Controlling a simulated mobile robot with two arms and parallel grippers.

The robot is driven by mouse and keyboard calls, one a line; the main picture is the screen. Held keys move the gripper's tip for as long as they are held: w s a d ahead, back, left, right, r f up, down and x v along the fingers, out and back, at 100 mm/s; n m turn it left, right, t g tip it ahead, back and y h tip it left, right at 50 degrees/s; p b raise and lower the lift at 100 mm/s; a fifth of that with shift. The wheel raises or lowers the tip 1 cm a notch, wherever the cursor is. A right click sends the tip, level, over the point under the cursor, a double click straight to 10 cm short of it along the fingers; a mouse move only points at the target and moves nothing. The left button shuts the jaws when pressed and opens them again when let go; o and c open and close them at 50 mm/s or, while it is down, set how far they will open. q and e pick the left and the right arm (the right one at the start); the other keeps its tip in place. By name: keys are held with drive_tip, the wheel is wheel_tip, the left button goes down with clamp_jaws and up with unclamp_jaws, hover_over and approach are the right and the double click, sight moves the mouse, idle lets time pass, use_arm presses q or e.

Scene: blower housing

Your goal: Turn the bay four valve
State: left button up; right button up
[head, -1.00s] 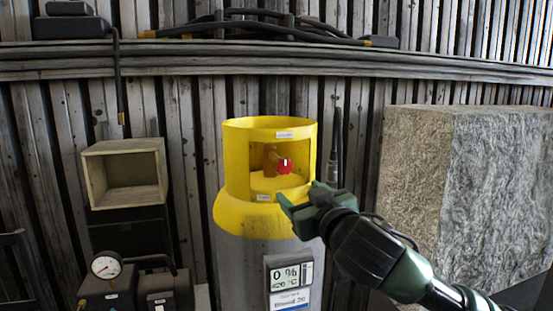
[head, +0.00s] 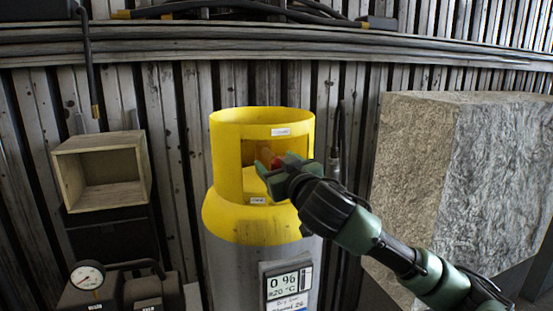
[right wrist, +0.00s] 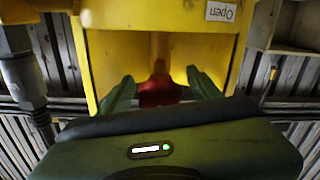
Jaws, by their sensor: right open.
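A grey gas cylinder (head: 235,270) with a yellow collar (head: 228,165) stands upright in the middle of the head view. Inside the collar's opening is a red valve knob (head: 292,160) on a brass stem. My right gripper (head: 276,172) is at the opening, covering part of the knob. In the right wrist view, its open fingers (right wrist: 162,92) point into the opening, one on each side of the red knob (right wrist: 160,92). I cannot tell whether they touch it. A label there reads "Open" and appears upside down. My left gripper is not in view.
A display panel (head: 289,284) is on the cylinder's front. A wooden box (head: 143,180) and a pressure gauge (head: 87,275) are at left. A large rough block (head: 415,170) stands at right, behind my right arm. A hose (right wrist: 22,75) hangs beside the collar.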

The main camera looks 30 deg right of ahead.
drive_tip(key=c, duration=1.4)
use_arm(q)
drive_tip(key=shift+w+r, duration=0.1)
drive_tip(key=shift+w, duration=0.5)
use_arm(e)
drive_tip(key=shift+o, duration=0.2)
